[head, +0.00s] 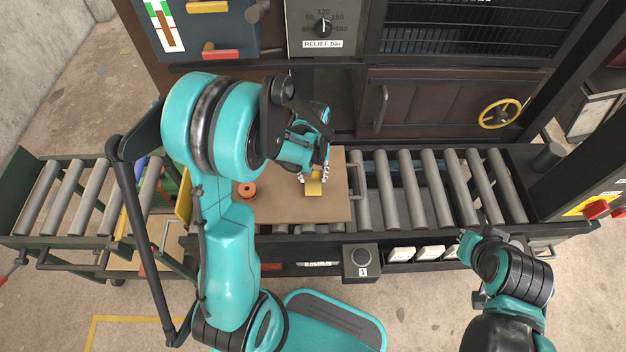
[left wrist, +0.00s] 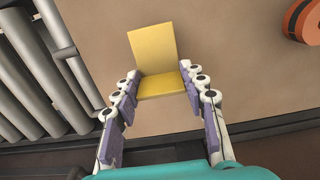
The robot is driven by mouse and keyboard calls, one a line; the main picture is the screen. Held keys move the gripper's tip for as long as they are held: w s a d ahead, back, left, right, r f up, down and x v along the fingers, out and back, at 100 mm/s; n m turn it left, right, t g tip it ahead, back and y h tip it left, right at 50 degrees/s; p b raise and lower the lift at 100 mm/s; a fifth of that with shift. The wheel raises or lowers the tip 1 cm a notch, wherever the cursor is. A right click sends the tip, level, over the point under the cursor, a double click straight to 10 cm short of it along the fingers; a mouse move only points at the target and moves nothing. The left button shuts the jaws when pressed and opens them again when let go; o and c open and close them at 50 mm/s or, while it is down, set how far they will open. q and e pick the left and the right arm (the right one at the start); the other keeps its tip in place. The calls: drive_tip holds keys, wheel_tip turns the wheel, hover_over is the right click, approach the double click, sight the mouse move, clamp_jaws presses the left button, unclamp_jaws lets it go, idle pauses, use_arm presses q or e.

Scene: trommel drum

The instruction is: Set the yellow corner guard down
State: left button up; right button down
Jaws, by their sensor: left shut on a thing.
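The yellow corner guard (head: 314,186) is a small L-shaped piece with two flat faces. In the left wrist view the yellow corner guard (left wrist: 155,52) sits between the fingertips, over the brown board. My left gripper (head: 314,177) is shut on it, with a finger on each side of its near face; the fingers also show in the left wrist view (left wrist: 160,88). The brown board (head: 285,208) lies on the roller conveyor below. I cannot tell whether the guard touches the board. My right arm (head: 500,265) is at the lower right; its fingertips are not clear.
An orange ring-shaped piece (head: 246,190) lies on the board's left part. Bare rollers (head: 430,185) run to the right of the board, with a metal handle (head: 357,182) beside it. A dark machine front with a yellow handwheel (head: 500,113) stands behind.

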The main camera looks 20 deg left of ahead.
sight(313, 179)
use_arm(q)
wheel_tip(313, 179, down, 3)
drive_tip(key=shift+w+r+b, duration=0.1)
drive_tip(key=shift+r+b, duration=0.05)
drive_tip(key=shift+b, duration=0.25)
drive_tip(key=o, duration=0.9)
drive_tip(key=shift+o, duration=0.2)
